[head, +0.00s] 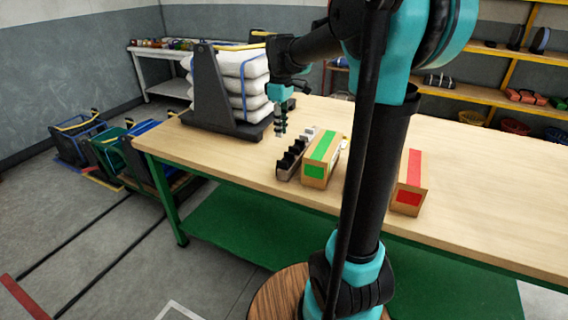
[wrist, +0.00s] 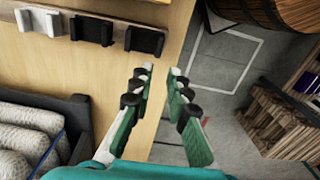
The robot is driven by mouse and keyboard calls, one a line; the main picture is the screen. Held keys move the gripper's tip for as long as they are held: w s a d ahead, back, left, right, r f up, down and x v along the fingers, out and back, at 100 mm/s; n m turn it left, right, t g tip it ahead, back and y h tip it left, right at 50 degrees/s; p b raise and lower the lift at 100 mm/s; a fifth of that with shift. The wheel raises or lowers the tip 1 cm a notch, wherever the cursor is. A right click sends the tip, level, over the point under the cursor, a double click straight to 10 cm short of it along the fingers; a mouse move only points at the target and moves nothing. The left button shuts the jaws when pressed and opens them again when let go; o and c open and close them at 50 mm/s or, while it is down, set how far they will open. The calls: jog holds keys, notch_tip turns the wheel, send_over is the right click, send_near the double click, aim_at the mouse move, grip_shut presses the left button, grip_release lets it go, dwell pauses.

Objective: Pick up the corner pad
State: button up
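I cannot tell which is meant. My gripper (head: 280,132) hangs fingers down, just left of and behind the row. In the wrist view my gripper (wrist: 162,70) has its two green fingers apart with nothing between them, apart from the pads.
The green-striped cardboard box (head: 320,160) stands right against the row. A dark stand with stacked white sacks (head: 240,85) is at the left behind my gripper. The table (head: 480,200) is clear at right.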

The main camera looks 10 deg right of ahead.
aim_at(282, 161)
jog(key=f, duration=1.3)
jog(key=shift+d, duration=0.2)
grip_shut()
